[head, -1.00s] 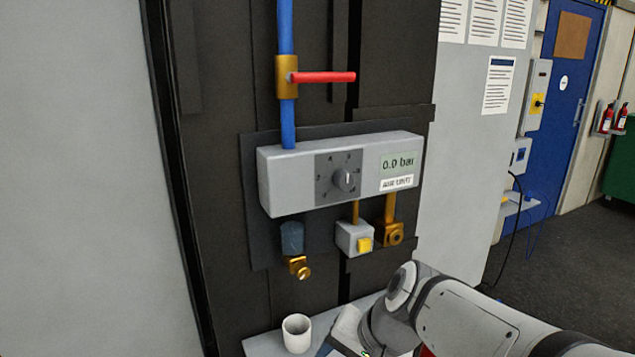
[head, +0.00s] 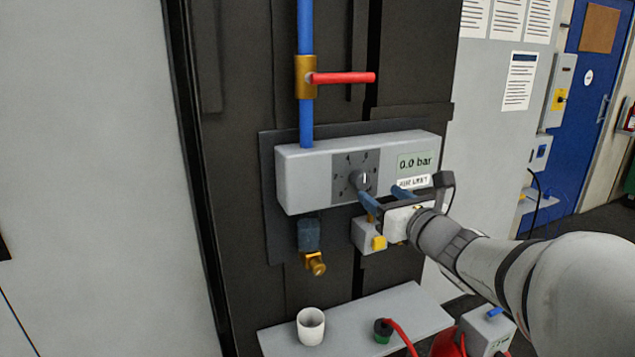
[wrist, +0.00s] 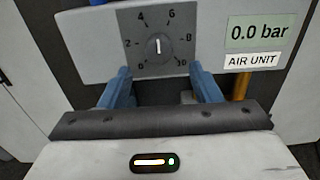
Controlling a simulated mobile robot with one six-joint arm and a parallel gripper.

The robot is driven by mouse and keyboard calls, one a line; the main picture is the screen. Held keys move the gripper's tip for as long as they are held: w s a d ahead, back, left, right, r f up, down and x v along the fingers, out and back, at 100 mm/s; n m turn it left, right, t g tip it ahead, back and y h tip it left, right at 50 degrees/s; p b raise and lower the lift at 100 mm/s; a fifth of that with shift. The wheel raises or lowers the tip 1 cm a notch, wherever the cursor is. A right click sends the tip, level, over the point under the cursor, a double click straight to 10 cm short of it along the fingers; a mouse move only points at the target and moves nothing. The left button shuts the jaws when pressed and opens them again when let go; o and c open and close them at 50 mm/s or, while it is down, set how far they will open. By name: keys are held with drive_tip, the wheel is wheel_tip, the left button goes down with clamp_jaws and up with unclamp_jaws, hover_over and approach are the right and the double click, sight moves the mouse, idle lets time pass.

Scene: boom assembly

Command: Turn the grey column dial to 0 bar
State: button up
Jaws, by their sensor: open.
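The grey dial (head: 364,180) sits on a dark square scale plate on the front of the light grey air unit (head: 305,181). In the wrist view, the dial (wrist: 158,46) has its white mark pointing straight up, between 4 and 6. The display (head: 417,162) reads 0.0 bar, as does the display (wrist: 261,32) in the wrist view. My gripper (head: 384,196) is open and empty, just below and in front of the dial. In the wrist view, its blue fingers (wrist: 161,70) stand apart, left and right below the dial, not touching it.
A blue pipe (head: 306,30) with a red lever (head: 343,78) set horizontally rises above the unit. A box with a yellow button (head: 379,243) and a brass fitting (head: 316,264) hang below. A shelf (head: 345,324) holds a white cup (head: 311,326) and a red-cabled plug (head: 383,331).

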sight(364, 184)
drive_tip(key=p+x, duration=0.1)
drive_tip(key=x, duration=0.6)
drive_tip(key=shift+s+f, duration=0.1)
drive_tip(key=shift+c, duration=0.3)
drive_tip(key=c, duration=0.9)
drive_tip(key=shift+a, duration=0.1)
